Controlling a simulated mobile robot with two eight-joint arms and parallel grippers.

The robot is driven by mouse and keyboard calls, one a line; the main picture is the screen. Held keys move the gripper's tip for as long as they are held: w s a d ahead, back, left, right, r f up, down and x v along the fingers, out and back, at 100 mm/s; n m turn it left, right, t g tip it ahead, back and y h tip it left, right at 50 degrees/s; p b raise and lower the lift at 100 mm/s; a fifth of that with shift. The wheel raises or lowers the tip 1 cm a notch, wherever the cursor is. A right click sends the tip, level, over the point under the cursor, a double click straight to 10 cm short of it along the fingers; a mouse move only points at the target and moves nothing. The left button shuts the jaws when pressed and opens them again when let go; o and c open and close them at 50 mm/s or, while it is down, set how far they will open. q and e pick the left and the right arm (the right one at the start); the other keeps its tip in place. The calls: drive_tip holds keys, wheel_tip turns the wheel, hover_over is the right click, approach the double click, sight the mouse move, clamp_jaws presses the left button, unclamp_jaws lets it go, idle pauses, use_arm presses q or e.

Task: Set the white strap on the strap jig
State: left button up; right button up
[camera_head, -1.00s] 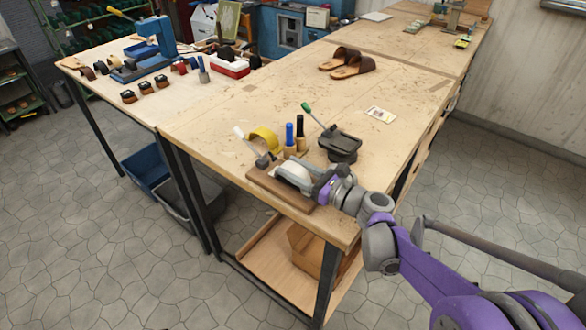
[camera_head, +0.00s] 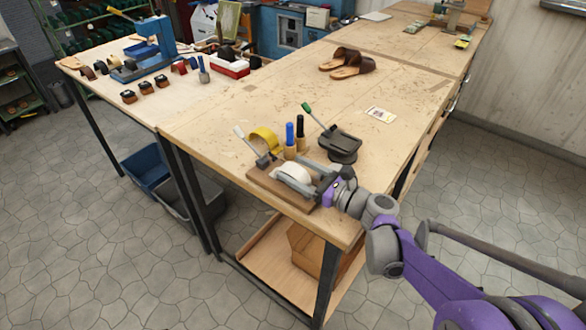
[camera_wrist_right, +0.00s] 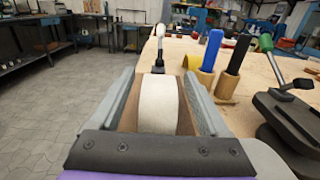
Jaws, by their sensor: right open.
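The white strap (camera_head: 293,175) lies as an arched band on the strap jig (camera_head: 262,181), a brown wooden board with a white-handled toggle clamp (camera_head: 250,147). In the right wrist view the strap (camera_wrist_right: 158,105) runs over a brown form, with the clamp (camera_wrist_right: 159,50) beyond its far end. My right gripper (camera_head: 294,172) is open, one finger on each side of the strap. In the wrist view a gap shows between the strap and each finger of the gripper (camera_wrist_right: 158,75). The strap's near end is hidden behind the gripper's body. My left gripper is not in view.
A yellow tape roll (camera_head: 265,139), blue-handled tool (camera_head: 289,134), black-handled tool (camera_head: 301,130) and dark green-handled press (camera_head: 340,146) stand close behind the jig. Brown sandals (camera_head: 347,64) and a card (camera_head: 380,114) lie farther back. The bench's left middle is clear.

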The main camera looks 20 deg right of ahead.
drive_tip(key=v, duration=1.1)
drive_tip(key=shift+b, duration=0.3)
